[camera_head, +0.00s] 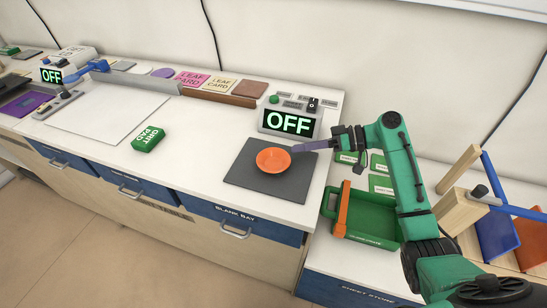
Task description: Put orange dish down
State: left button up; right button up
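The orange dish (273,160) is a shallow round dish, over the dark grey slab (285,190) on the white counter. It looks level; I cannot tell whether it rests on the slab or is just above it. My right gripper (298,148) comes in from the right on a green arm. Its narrow purple fingers look closed together at the dish's right rim. My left gripper is out of the picture.
A control box (290,121) reading OFF stands just behind the slab. A green tray (365,228) with an orange bar is to the right, lower down. A green grit pad (148,138) lies to the left, near a bare white sheet (105,112). Wooden and blue racks (495,236) stand at far right.

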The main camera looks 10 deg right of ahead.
aim_at(280, 150)
jog(key=p+x, duration=0.2)
jog(key=x, duration=0.3)
jog(key=shift+w+a+f, duration=0.1)
jog(key=shift+w+a, duration=0.1)
jog(key=shift+w+a+f, duration=0.1)
jog(key=shift+a+f, duration=0.05)
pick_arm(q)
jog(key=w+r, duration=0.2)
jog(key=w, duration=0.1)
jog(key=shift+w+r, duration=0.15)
pick_arm(e)
grip_shut()
jog(key=shift+c, duration=1)
grip_release()
jog(key=shift+o, duration=1)
